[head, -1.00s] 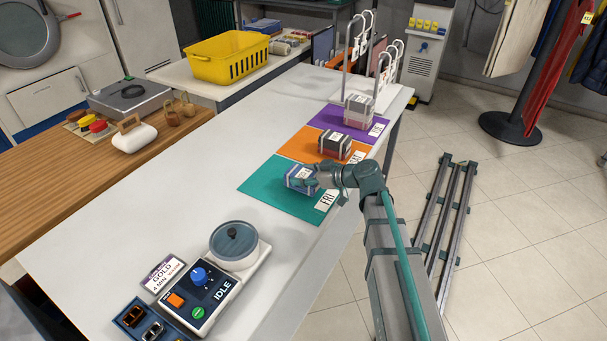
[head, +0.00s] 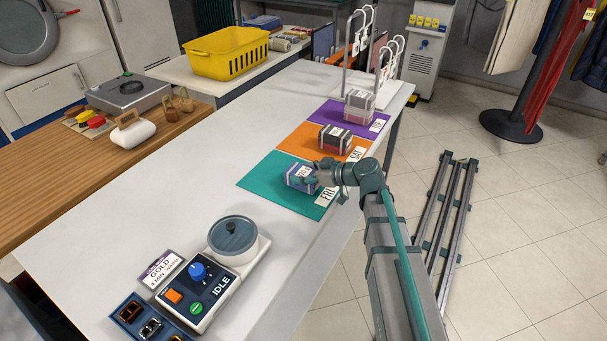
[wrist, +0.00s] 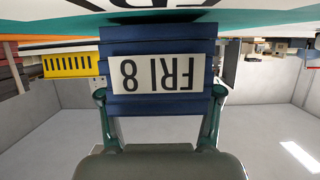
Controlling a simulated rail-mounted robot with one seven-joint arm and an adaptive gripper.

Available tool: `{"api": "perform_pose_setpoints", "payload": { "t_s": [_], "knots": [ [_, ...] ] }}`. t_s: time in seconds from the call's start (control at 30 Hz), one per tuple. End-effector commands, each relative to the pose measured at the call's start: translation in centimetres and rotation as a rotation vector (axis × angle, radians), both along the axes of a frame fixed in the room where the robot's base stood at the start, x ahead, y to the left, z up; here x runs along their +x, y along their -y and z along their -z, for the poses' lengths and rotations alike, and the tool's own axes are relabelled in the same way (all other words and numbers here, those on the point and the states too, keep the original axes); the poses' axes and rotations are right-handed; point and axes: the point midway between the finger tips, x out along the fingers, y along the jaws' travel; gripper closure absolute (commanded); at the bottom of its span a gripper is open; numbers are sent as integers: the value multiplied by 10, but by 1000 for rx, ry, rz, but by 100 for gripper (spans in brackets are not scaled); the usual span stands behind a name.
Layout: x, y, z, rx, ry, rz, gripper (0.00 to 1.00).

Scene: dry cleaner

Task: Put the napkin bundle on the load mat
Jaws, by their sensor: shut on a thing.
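The napkin bundle (head: 300,177) is blue with light bands and a white label. In the wrist view the bundle (wrist: 160,102) shows its label reading FRI 8, upside down. My gripper (wrist: 160,95) is shut on it, one finger on each side. In the head view my gripper (head: 311,175) reaches in from the right. The bundle is over the teal mat (head: 262,184), which is marked FRI. I cannot tell whether its underside touches the mat. No mat shows a legible word "load".
Behind are an orange mat (head: 298,144) with a dark bundle (head: 334,138) and a purple mat (head: 326,113) with a grey-pink bundle (head: 359,105). A control box (head: 208,290) with a round pot (head: 232,238) stands nearer. The white counter (head: 150,200) left of the mats is clear.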

Motion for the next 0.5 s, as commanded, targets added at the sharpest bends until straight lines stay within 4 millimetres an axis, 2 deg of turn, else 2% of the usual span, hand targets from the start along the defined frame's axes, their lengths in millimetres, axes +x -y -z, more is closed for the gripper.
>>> {"api": "perform_pose_setpoints", "payload": {
  "t_s": [0.13, 0.17, 0.3, 0.5],
  "knots": [
    [0, 0, 2, 0, -2, -1, 80],
    [0, 0, 2, -1, -2, -1, 34],
    [0, 0, 3, -1, -2, -1, 11],
    [-1, 0, 3, -1, -4, -1, 11]
  ]
}}
